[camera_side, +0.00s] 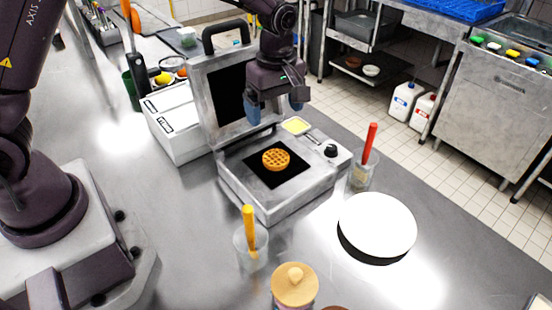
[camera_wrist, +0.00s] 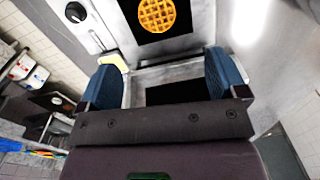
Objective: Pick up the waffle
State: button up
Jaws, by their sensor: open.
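The waffle (camera_side: 276,160) is round and golden brown with a grid pattern. It lies flat on the black plate of a waffle iron (camera_side: 244,184), whose lid stands open. In the wrist view the waffle (camera_wrist: 157,14) is at the top, beyond the fingertips, and cut a little by the frame edge. My gripper (camera_side: 275,108) has blue fingers and hangs above the iron, close in front of the raised lid. In the wrist view my gripper (camera_wrist: 166,75) is open with nothing between its fingers. It does not touch the waffle.
The raised lid (camera_side: 207,98) with a black handle stands behind the waffle. A white plate (camera_side: 377,225) is on the counter at the right. A cup with a red-handled tool (camera_side: 369,145), a cup with a yellow-handled tool (camera_side: 249,230) and a lidded jar (camera_side: 295,285) stand nearby.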

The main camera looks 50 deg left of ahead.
aim_at(278, 158)
jog(key=f+n, duration=0.1)
jog(key=f, duration=0.5)
jog(key=f+n, duration=0.1)
jog(key=f, duration=0.5)
jog(key=shift+w+d+f+n, duration=0.15)
jog(key=shift+d+f+n, duration=0.1)
jog(key=shift+n, duration=0.15)
jog(key=c, duration=0.8)
